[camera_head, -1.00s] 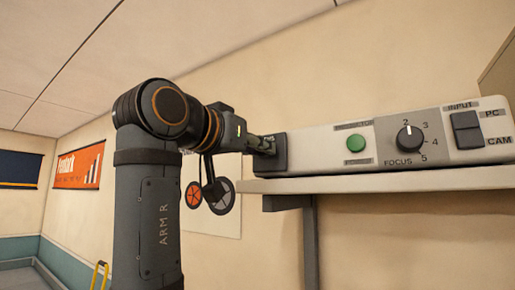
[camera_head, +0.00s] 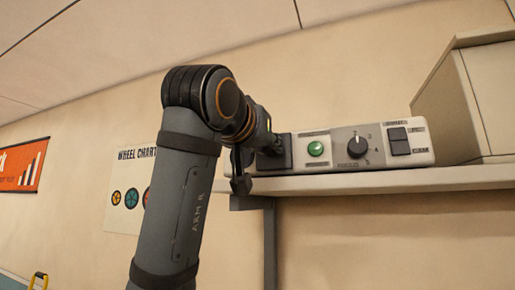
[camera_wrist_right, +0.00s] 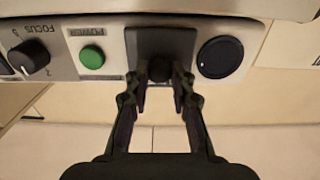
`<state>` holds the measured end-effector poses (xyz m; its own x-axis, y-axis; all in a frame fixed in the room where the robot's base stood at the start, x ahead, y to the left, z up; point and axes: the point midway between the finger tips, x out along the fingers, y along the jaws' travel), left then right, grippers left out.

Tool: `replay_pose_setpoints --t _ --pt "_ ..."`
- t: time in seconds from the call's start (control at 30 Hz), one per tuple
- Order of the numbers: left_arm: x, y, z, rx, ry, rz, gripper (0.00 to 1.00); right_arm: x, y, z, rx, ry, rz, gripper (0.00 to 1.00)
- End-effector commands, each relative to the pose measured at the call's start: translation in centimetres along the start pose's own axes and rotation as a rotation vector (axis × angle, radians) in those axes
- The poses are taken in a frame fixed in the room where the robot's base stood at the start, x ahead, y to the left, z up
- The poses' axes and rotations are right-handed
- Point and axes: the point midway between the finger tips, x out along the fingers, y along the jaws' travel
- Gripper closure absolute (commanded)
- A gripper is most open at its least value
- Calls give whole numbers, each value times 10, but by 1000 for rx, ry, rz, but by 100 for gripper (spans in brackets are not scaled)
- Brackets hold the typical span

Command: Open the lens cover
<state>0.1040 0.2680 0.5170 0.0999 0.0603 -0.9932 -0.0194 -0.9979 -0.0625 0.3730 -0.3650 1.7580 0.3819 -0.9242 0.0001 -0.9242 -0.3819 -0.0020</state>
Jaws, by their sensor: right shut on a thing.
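The projector (camera_head: 430,156) is a pale box with a control panel, on a wall shelf. Its lens cover (camera_wrist_right: 158,42) is a dark square plate with a small round knob (camera_wrist_right: 159,70); in the head view the cover (camera_head: 285,148) shows at the panel's left end. In the wrist view, turned upside down, the cover stands between the green power button (camera_wrist_right: 92,57) and the round dark lens (camera_wrist_right: 219,57), which is uncovered. My right gripper (camera_wrist_right: 159,88) is shut on the knob. My left gripper is out of view.
The panel also has a focus dial (camera_head: 358,147) and an input switch (camera_head: 399,141). The shelf (camera_head: 370,181) runs under the projector on a bracket. A large beige box (camera_head: 470,95) stands at the right. A wheel chart (camera_head: 125,205) hangs behind my arm.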

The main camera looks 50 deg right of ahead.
Motion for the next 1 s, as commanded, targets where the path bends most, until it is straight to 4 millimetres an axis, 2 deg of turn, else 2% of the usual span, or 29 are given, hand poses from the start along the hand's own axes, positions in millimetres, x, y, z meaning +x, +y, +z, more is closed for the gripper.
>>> replay_pose_setpoints --t 0.03,0.07,0.2,0.23,0.57,0.8,1.0 --pt "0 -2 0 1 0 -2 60 0 0 0 -1 -1 1 100" --pt "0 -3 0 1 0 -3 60 0 0 0 -1 -1 1 76" --pt "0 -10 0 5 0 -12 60 0 -1 0 -1 -1 0 56" --pt "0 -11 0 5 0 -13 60 0 -1 0 -1 -1 0 54" --pt "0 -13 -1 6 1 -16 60 -5 -2 0 -1 1 -3 54" --pt "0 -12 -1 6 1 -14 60 -49 -2 0 -1 2 -6 54" --pt "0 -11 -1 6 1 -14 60 -72 0 0 -1 0 -1 54"
